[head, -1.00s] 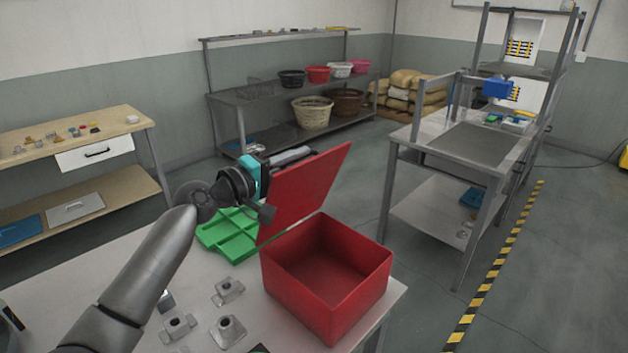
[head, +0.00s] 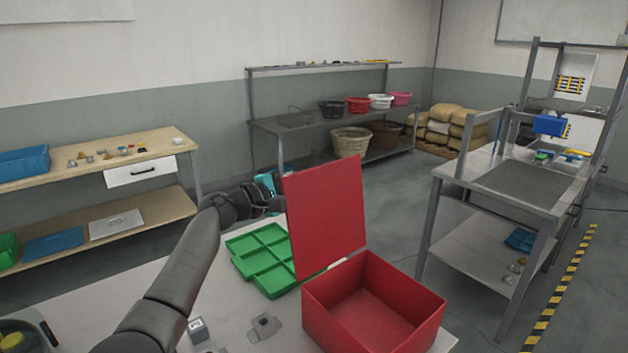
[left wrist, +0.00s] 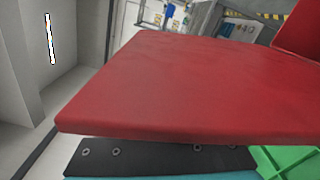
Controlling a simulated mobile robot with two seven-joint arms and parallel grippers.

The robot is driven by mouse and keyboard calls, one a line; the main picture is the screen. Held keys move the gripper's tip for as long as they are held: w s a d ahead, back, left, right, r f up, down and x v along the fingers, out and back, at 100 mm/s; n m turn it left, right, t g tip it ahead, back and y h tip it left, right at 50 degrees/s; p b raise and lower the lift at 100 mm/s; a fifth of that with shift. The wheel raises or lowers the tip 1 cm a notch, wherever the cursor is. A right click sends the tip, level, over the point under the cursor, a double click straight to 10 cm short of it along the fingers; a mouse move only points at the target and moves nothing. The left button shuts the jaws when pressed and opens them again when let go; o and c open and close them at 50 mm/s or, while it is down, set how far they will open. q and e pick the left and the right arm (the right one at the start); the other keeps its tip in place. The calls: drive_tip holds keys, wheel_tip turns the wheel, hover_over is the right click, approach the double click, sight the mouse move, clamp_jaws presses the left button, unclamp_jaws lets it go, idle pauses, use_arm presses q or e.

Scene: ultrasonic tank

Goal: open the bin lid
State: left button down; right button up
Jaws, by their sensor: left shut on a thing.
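The red bin (head: 375,303) stands on the table near its right end, with its inside open to view and empty. Its red lid (head: 328,215) stands about upright along the bin's back left side. My left gripper (head: 279,190) is at the lid's left edge and shut on it, with the fingertips mostly hidden behind the panel. In the left wrist view the lid (left wrist: 190,85) fills the middle, above a dark gripper part. My right gripper is not in view.
A green compartment tray (head: 262,258) lies left of the lid. Small metal parts (head: 264,325) lie on the table (head: 245,315) left of the bin. A grey workbench (head: 520,185) stands to the right, across open floor.

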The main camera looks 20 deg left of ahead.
use_arm(q)
drive_tip(key=shift+r, duration=0.25)
drive_tip(key=c, duration=1.1)
unclamp_jaws()
drive_tip(key=shift+o, duration=1.1)
drive_tip(key=shift+f, duration=0.2)
drive_tip(key=v, duration=1.5)
drive_tip(key=shift+b, duration=0.4)
drive_tip(key=shift+s, duration=0.1)
